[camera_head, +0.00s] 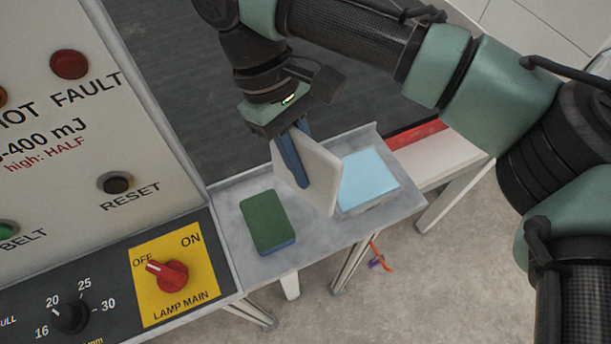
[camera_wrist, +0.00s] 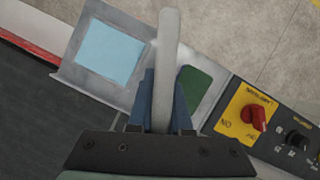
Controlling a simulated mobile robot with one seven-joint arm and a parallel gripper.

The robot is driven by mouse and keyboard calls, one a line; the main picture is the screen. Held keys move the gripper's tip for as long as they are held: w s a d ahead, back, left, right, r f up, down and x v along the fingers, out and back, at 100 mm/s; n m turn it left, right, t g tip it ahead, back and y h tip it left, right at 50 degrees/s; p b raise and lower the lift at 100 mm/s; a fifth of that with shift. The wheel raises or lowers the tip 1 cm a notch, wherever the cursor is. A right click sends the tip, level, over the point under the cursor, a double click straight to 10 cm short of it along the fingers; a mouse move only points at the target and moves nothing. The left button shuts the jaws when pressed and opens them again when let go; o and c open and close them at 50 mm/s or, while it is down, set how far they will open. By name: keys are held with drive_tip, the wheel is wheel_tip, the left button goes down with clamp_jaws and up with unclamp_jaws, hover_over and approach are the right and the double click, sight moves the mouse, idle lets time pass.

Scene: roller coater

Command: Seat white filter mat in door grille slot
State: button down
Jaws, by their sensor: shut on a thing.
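The white filter mat (camera_head: 318,178) is a thin square panel held on edge, upright, above the grey metal shelf (camera_head: 235,206). My gripper (camera_head: 296,158) is shut on it, with blue fingers on either side. In the wrist view the mat (camera_wrist: 167,60) shows edge-on between the fingers (camera_wrist: 163,105) and extends out past them. The mat's lower edge is close to the shelf; I cannot tell whether it touches. No door grille slot can be made out in either view.
A green pad (camera_head: 267,221) lies on the shelf left of the mat. A light blue pad (camera_head: 368,179) lies to its right. A control panel with a red lamp switch (camera_head: 167,273) stands at the left. A dark belt (camera_head: 180,90) runs behind the shelf.

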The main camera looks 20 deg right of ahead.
drive_tip(key=shift+f, duration=2.35)
drive_tip(key=shift+f, duration=0.15)
drive_tip(key=c, duration=0.8)
unclamp_jaws()
drive_tip(key=shift+c, duration=0.2)
